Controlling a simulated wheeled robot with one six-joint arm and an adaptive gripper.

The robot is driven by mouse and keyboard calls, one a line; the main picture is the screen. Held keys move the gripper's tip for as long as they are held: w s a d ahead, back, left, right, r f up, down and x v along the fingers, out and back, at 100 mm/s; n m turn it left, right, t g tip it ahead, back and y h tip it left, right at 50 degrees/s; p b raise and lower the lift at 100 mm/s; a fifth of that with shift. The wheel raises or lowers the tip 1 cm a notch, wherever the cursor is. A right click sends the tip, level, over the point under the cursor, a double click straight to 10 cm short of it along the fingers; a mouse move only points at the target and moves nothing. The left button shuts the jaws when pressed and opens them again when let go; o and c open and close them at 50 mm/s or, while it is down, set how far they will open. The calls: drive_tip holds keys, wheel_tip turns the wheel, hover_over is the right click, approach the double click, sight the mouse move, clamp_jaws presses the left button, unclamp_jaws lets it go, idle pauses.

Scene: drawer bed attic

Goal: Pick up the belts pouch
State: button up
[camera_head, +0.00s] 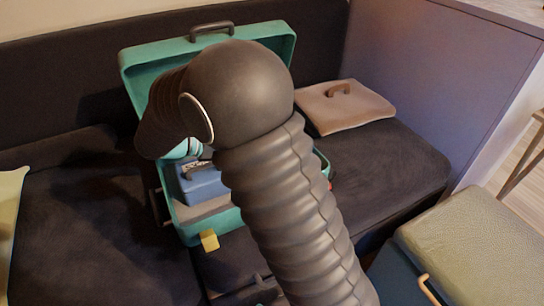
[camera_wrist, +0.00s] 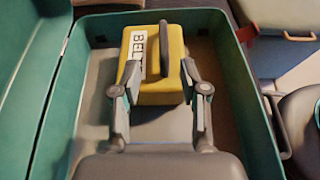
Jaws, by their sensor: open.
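The belts pouch (camera_wrist: 158,80) is yellow, with a dark handle and a white label reading "BELT", its end hidden by a finger. It lies inside the open teal case (camera_wrist: 245,110) in the wrist view. My gripper (camera_wrist: 160,72) is open, with one finger on each side of the pouch's near part. I cannot tell whether the fingers touch it. In the head view my arm hides the pouch and the gripper, and the teal case (camera_head: 130,72) stands open on a dark seat.
A blue pouch (camera_head: 203,186) with a dark handle is in the case in the head view. A brown folded item (camera_head: 345,108) lies on the seat at right. A padded bench (camera_head: 478,245) stands at lower right. A small yellow piece (camera_head: 209,240) is at the case's front edge.

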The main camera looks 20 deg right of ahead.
drive_tip(key=x, duration=0.3)
drive_tip(key=shift+d+f, duration=0.1)
drive_tip(key=shift+d, duration=0.1)
drive_tip(key=shift+b+x, duration=0.4)
drive_tip(key=shift+x, duration=2.35)
drive_tip(key=shift+s+r, duration=0.15)
drive_tip(key=shift+r, duration=0.05)
clamp_jaws()
